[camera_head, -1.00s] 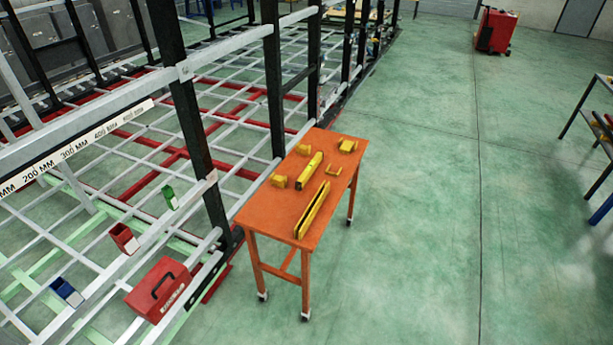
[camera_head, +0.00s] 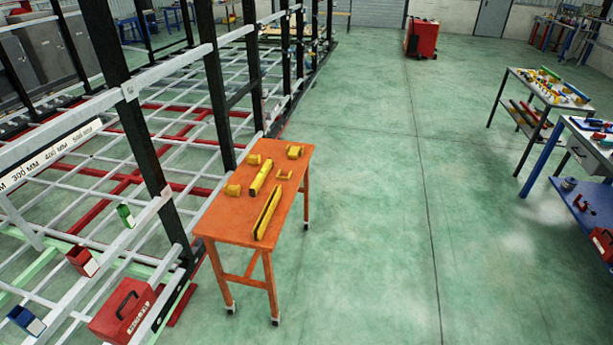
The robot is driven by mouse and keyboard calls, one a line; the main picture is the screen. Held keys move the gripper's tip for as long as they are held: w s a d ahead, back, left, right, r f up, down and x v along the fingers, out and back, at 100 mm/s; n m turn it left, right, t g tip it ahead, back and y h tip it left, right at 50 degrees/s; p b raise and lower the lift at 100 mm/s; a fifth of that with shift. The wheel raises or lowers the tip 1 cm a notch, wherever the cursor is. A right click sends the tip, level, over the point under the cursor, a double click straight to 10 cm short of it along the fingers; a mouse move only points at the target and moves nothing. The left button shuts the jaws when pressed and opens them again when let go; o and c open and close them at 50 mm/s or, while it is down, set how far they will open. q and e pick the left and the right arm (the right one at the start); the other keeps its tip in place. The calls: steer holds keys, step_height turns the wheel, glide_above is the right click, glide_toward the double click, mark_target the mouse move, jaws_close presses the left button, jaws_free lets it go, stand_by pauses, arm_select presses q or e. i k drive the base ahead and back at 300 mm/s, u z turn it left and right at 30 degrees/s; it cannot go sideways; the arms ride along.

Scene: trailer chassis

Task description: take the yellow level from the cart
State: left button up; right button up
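The orange cart (camera_head: 225,217) stands on casters beside the trailer chassis, a little left of the middle of the view. The yellow level (camera_head: 267,214) is a long, thin bar lying on the cart top near its right edge. A second, shorter yellow and black tool (camera_head: 261,177) lies beside it, farther back. Several small yellow pieces, such as a block (camera_head: 295,152) at the back right corner, lie around them. Neither of my grippers is in view.
The chassis frame (camera_head: 153,180) with black posts fills the left. A red toolbox (camera_head: 122,311) sits on its near rail. Work tables (camera_head: 541,86) with tools stand at the right. A red cabinet (camera_head: 422,38) stands at the back. The green floor between is clear.

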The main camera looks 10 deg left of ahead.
mark_target(259, 179)
steer(key=z, duration=0.1)
steer(key=i, duration=3.35)
steer(key=u, duration=2.8)
